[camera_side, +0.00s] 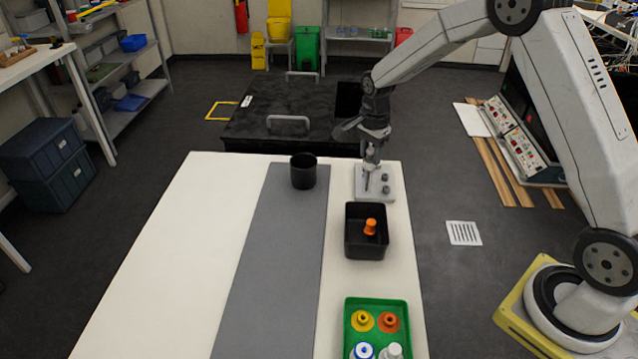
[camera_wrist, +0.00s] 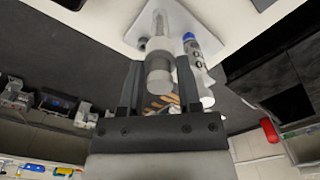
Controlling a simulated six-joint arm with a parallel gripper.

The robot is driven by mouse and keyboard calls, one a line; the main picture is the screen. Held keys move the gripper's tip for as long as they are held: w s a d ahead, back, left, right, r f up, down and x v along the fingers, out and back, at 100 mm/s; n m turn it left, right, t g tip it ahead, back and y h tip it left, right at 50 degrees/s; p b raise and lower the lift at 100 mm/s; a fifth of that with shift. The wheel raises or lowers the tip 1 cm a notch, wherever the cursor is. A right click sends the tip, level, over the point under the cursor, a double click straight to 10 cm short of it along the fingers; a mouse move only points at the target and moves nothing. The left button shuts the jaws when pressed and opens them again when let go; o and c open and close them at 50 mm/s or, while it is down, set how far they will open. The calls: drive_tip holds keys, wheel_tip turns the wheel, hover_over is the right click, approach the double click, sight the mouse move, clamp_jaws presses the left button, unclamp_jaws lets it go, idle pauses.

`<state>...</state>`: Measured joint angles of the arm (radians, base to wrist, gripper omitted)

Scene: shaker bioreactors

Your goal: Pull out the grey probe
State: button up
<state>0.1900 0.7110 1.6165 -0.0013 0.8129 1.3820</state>
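The grey probe (camera_wrist: 159,62) is a grey cylinder with a clear, paler upper part in the wrist view. It stands in a light grey holder block (camera_side: 360,196) at the far end of the white table. My gripper (camera_side: 370,165) is low over that block. In the wrist view my gripper's fingers (camera_wrist: 158,82) stand on either side of the grey probe, close to it. I cannot tell whether they touch it. A white probe with a blue band (camera_wrist: 190,50) stands close beside it, partly behind one finger. The probe's lower end is hidden in the block.
A black cup (camera_side: 303,172) stands left of the block. A black bin (camera_side: 352,245) with an orange stopper-like piece (camera_side: 370,227) is in front of it. A green tray (camera_side: 376,304) with several coloured-topped items lies nearer.

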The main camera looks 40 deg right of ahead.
clamp_jaws()
wheel_tip(320, 180, up, 11)
idle(7.1)
